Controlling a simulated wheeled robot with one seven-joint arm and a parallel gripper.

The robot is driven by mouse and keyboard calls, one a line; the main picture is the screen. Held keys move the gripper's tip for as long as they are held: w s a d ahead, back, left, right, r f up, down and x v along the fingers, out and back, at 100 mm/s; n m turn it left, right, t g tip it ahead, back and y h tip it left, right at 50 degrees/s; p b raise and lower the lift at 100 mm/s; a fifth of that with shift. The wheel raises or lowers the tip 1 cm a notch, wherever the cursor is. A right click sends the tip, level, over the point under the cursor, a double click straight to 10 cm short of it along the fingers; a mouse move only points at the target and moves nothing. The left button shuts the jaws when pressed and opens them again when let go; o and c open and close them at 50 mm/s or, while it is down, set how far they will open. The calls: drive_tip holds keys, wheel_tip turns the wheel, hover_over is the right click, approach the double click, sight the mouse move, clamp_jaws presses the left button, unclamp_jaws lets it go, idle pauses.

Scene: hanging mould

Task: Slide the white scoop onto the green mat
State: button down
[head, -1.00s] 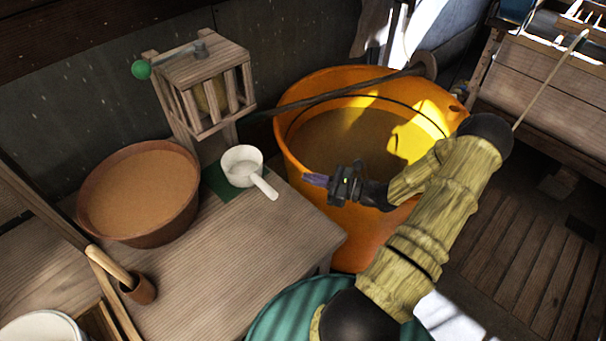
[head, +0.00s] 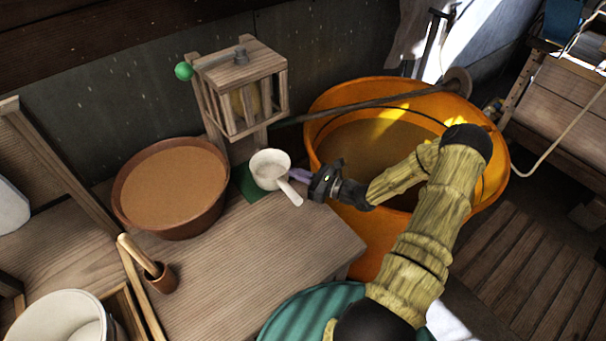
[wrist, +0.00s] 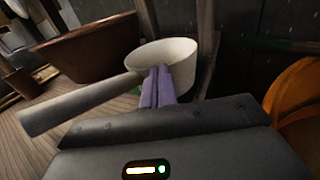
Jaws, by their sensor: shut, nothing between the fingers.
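The white scoop (head: 268,167) stands upright on the wooden table, its handle pointing to the lower right. It sits on or over the green mat (head: 247,184), a dark green square showing on its left and front side; how much of the scoop's base lies on the mat is hidden. My gripper (head: 298,174) is shut and empty, its purple fingers at the scoop's right side, close to the cup and handle. In the wrist view the shut fingers (wrist: 158,88) overlap the near wall of the scoop's cup (wrist: 170,58); whether they touch cannot be told.
A brown bowl (head: 172,188) of tan material stands left of the scoop. A wooden cage (head: 241,85) with a green knob is behind. A large orange bucket (head: 375,235) is at the right. A small wooden cup with a pestle (head: 160,277) is front left. The table's front middle (head: 250,250) is clear.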

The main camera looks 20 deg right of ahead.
drive_tip(key=p+x, duration=0.1)
drive_tip(key=x, duration=0.3)
drive_tip(key=shift+w+a, duration=0.1)
drive_tip(key=shift+w, duration=0.05)
drive_tip(key=shift+s+d, duration=0.25)
drive_tip(key=shift+d, duration=0.2)
drive_tip(key=v, duration=1.3)
drive_tip(key=shift+s+b, duration=0.15)
drive_tip(key=shift+b, duration=0.25)
drive_tip(key=shift+a, duration=0.15)
